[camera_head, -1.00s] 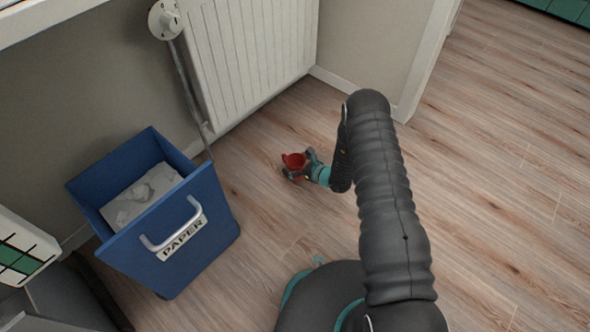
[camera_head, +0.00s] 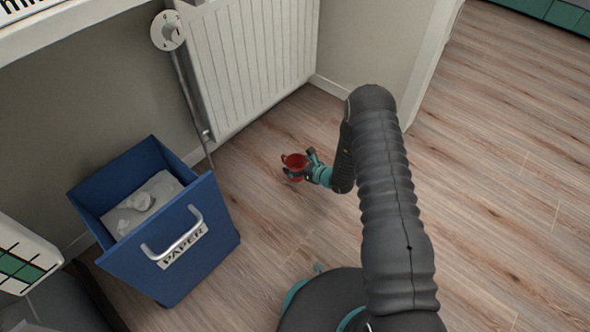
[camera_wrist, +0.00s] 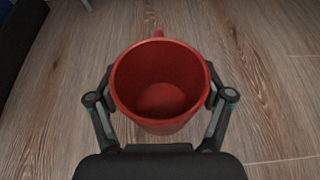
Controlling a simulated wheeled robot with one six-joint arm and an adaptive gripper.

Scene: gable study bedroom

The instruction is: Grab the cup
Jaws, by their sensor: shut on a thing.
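A red cup (camera_head: 294,165) is upright near the floor in front of the radiator; whether it touches the floor I cannot tell. In the wrist view the cup (camera_wrist: 160,84) is open toward the camera and looks empty, with its handle at the far side. My gripper (camera_wrist: 160,97) has one finger on each side of the cup and is shut on it. In the head view my gripper (camera_head: 300,168) reaches the cup from the right.
A blue paper bin (camera_head: 205,225) with crumpled paper stands to the left of the cup. A white radiator (camera_head: 250,60) is on the wall behind. A green-and-white gridded object (camera_head: 25,262) is at the left edge. The wooden floor (camera_head: 500,170) on the right is clear.

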